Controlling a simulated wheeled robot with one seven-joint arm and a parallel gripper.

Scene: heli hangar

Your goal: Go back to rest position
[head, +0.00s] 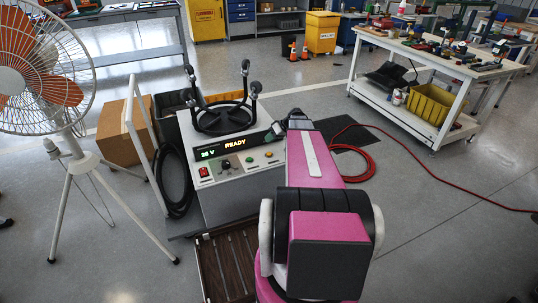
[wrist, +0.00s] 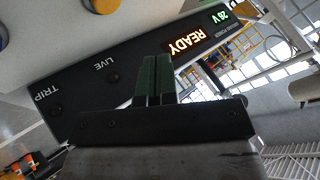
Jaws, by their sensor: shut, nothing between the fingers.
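My gripper (wrist: 155,80) shows in the wrist view with its two dark green fingers pressed together and nothing between them. It is close to the front panel of a grey power cart (head: 225,200); I cannot tell whether it touches. The cart's display (head: 228,147) reads READY in orange, with a green voltage figure beside it. In the wrist view the display (wrist: 190,42) is upside down, near the LIVE and TRIP labels.
A white fan (head: 45,75) on a tripod stands left, by a cardboard box (head: 125,130). Black cable (head: 175,180) hangs at the cart's left. A red hose (head: 420,145) lies on the floor at right. A white workbench (head: 440,60) stands back right.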

